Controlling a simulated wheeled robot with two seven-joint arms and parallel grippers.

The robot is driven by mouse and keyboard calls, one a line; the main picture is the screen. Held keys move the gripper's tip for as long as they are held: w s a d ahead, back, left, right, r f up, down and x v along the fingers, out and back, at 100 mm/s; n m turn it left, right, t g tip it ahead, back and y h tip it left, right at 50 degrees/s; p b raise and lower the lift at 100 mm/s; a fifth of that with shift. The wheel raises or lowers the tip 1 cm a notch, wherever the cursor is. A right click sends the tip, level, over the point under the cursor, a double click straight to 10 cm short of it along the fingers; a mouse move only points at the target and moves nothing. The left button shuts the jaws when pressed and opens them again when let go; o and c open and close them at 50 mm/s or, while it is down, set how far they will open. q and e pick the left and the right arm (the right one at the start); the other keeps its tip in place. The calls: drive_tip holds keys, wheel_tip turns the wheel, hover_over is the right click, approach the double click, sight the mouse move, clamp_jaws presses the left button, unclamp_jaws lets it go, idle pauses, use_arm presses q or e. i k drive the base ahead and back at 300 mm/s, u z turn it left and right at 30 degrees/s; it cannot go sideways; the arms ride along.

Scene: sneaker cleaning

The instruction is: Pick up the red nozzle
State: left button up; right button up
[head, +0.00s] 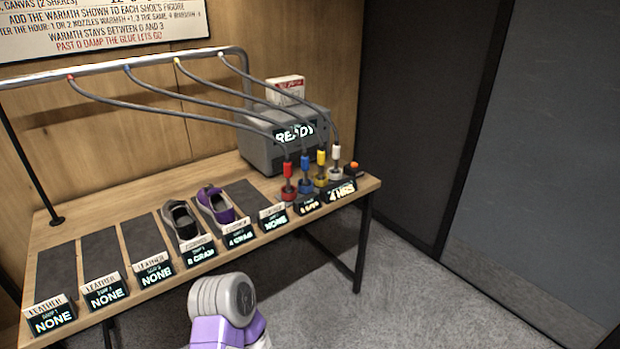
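The red nozzle (288,171) stands upright in a red holder (288,193) near the right end of the wooden table. It is the leftmost in a cluster of nozzles. A grey hose runs from it up to the metal rail, toward a red mark (71,77). A grey and purple part of my own arm shows at the bottom centre, well in front of the table. Neither gripper's fingers are in view, and nothing touches the red nozzle.
Blue (305,161), yellow (321,158) and white (336,153) nozzles stand close to its right. A grey machine reading READY (264,151) is behind. Two shoes (216,204) sit on dark mats to the left. Hoses hang from the rail (130,68) above.

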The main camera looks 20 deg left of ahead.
sight(288, 165)
drive_tip(key=u, duration=0.55)
drive_tip(key=i, duration=0.95)
drive_tip(key=u, duration=0.9)
